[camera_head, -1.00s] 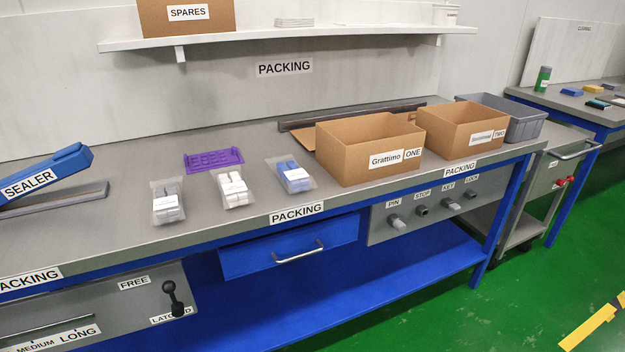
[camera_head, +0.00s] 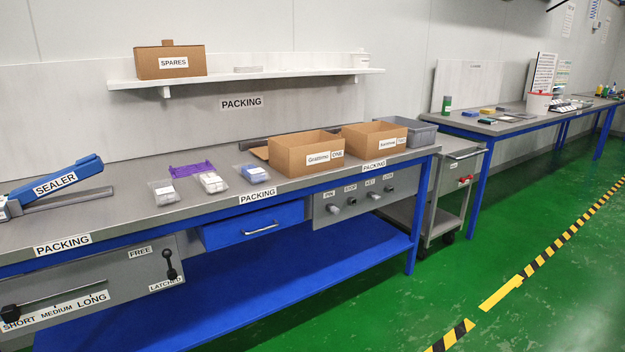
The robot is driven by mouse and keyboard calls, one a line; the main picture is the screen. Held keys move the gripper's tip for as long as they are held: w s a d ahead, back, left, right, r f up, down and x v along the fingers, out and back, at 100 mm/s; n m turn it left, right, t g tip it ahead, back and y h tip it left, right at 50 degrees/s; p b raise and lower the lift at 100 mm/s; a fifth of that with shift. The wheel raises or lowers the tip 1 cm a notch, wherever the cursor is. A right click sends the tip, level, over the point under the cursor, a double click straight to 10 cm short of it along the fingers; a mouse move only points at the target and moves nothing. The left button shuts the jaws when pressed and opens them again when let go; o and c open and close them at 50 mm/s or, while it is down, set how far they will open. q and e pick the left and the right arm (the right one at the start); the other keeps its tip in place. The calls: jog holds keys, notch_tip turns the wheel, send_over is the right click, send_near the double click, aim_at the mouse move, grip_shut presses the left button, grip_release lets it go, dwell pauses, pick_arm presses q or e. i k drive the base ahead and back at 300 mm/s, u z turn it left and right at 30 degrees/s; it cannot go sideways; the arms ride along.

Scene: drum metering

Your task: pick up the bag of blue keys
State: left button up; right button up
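The bag of blue keys (camera_head: 255,174) is a clear bag with blue pieces and a white label. It lies on the grey packing bench (camera_head: 120,219), left of the open cardboard box marked ONE (camera_head: 306,154). Two similar clear bags with white pieces, one (camera_head: 212,183) beside it and one (camera_head: 164,192) further left, lie in the same row. Neither of my grippers shows in the view.
A purple tray (camera_head: 191,169) lies behind the bags. A blue sealer (camera_head: 56,186) stands at the left. A second box (camera_head: 374,138) and a grey bin (camera_head: 419,135) stand at the right. A shelf (camera_head: 250,79) hangs above. Green floor (camera_head: 480,240) is clear at the right.

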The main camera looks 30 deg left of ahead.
aim_at(254, 174)
jog(key=u, duration=0.3)
jog(key=i, duration=1.3)
jog(key=u, duration=0.65)
